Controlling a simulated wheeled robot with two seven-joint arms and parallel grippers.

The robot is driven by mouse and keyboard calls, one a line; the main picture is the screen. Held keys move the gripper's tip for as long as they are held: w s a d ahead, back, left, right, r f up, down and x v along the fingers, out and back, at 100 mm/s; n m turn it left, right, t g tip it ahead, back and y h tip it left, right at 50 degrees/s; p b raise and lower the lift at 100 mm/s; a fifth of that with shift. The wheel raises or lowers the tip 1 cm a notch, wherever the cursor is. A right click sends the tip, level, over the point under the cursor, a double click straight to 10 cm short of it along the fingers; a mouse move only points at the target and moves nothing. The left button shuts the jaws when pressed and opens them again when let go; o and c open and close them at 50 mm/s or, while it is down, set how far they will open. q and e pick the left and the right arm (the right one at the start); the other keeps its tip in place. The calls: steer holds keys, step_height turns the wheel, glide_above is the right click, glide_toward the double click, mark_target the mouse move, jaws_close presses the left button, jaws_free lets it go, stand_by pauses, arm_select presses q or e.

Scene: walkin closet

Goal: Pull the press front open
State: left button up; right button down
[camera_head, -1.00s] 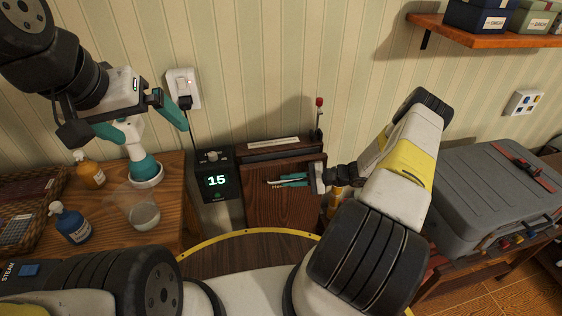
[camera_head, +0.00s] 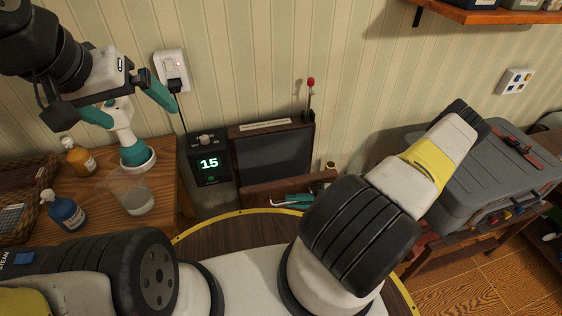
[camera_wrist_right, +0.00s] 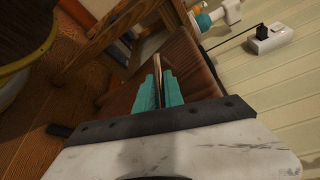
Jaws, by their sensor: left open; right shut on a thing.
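The press (camera_head: 272,155) stands against the wall, a dark wooden case with a label strip along its top. Its front (camera_head: 288,187) is tilted out from the case at the top, and a dark inner surface shows behind it. My right gripper (camera_head: 290,202) is at the front, its teal fingers shut on a thin part of it. In the right wrist view the fingers (camera_wrist_right: 158,90) close around a thin edge beside the brown wooden panel (camera_wrist_right: 195,75); whether this is a handle is hard to tell. My left gripper (camera_head: 126,103) is open and empty above the left table.
A control box (camera_head: 209,165) reading 15 stands left of the press. A white and teal device (camera_head: 136,155), blue bottle (camera_head: 66,213), orange bottle (camera_head: 79,157) and clear cup (camera_head: 132,193) stand on the left table. A grey case (camera_head: 470,175) lies at right.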

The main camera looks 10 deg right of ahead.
steer(key=shift+d+f, duration=0.1)
steer(key=shift+f, duration=0.05)
steer(key=c, duration=1.7)
jaws_free()
steer(key=shift+s, duration=0.1)
steer(key=v, duration=0.7)
steer(key=shift+s+d, duration=0.1)
steer(key=shift+d, duration=0.25)
